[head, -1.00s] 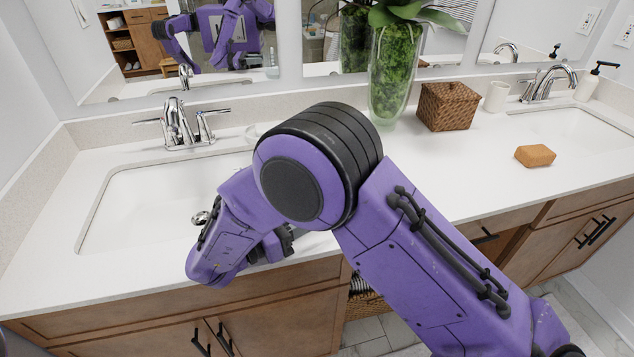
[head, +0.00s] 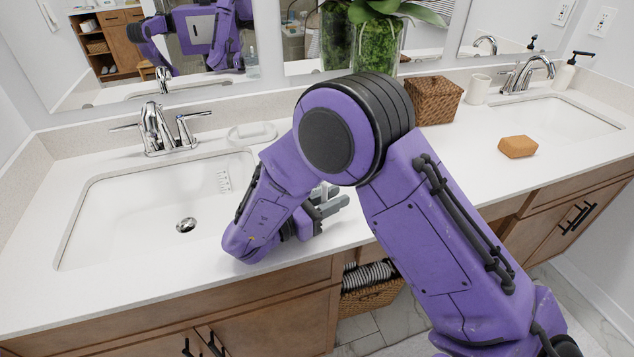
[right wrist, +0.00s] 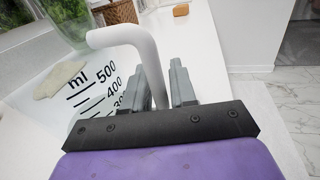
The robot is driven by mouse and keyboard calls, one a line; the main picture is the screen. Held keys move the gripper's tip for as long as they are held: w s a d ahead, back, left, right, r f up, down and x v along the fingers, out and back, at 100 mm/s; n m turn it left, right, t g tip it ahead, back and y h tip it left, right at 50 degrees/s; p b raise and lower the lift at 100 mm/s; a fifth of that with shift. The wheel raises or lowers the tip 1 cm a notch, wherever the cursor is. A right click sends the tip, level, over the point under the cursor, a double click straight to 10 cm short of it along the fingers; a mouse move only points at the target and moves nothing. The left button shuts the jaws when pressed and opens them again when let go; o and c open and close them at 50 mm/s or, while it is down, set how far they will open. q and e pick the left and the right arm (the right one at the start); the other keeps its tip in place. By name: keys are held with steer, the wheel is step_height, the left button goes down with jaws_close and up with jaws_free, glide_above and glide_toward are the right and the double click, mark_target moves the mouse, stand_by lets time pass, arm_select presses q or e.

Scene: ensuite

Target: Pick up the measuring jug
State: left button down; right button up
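The measuring jug shows large in the right wrist view (right wrist: 97,108), whitish with a black ml scale, its pale bent handle rising beside it. My right gripper's two grey fingers (right wrist: 163,88) stand close on either side of the handle and look shut on it. My right gripper (head: 327,205) is over the counter at the sink's right edge. I cannot tell the jug's height above the counter. My left gripper is out of view.
The sink (head: 120,205) is left of my arm, with a chrome faucet (head: 158,132) behind it. A soap dish (head: 252,131), plant vase (head: 375,45), wicker box (head: 433,99) and cup (head: 479,88) stand along the back. An orange-brown block (head: 517,146) lies on otherwise clear counter at right.

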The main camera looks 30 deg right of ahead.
steer(key=shift+a, duration=0.15)
jaws_close()
steer(key=shift+r, duration=0.1)
